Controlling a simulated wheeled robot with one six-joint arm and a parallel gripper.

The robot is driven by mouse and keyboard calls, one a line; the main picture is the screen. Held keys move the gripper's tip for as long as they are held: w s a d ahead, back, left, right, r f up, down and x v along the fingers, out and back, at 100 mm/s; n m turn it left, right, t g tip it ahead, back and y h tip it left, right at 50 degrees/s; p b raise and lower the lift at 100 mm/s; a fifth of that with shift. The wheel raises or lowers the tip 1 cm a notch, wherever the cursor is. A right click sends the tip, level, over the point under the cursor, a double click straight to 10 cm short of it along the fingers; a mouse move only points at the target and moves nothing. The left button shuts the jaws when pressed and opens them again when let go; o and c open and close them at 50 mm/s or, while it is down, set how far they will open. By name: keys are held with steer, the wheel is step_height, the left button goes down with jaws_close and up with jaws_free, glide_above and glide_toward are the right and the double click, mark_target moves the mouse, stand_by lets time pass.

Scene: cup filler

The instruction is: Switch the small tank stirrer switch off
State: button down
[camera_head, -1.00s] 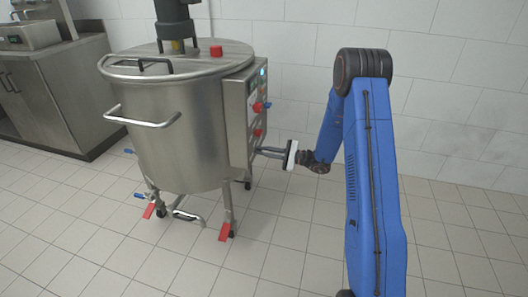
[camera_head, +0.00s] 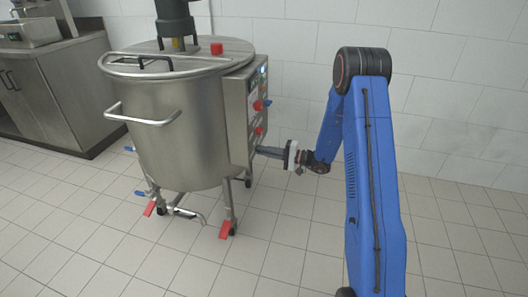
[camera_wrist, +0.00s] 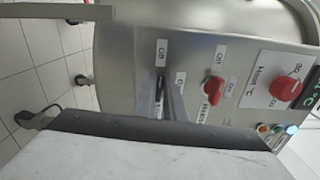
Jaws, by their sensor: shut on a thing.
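The small steel tank (camera_head: 175,135) stands left of centre in the head view, with its control box (camera_head: 250,110) on its right side. My gripper (camera_head: 260,150) reaches the lower part of the panel from the right, its fingers together. In the wrist view my gripper (camera_wrist: 166,93) is shut on the stirrer switch, beside an "Off" label (camera_wrist: 162,53) and a partly covered second label. The switch itself is hidden between the fingers, so its position cannot be told.
The red heater switch (camera_wrist: 212,90) sits right beside my fingers, and the larger red heat knob (camera_wrist: 286,89) is farther right. Several coloured buttons (camera_wrist: 275,129) lie near the panel's edge. A steel cabinet (camera_head: 50,95) stands at the left. The floor is clear in front.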

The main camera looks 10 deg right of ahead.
steer(key=shift+f+n, duration=0.15)
steer(key=shift+n, duration=0.35)
steer(key=c, duration=1.8)
jaws_free()
steer(key=shift+c, duration=0.2)
steer(key=shift+s+d, duration=0.1)
steer(key=shift+d, duration=0.05)
steer(key=v, duration=1.7)
steer(key=shift+d, duration=0.1)
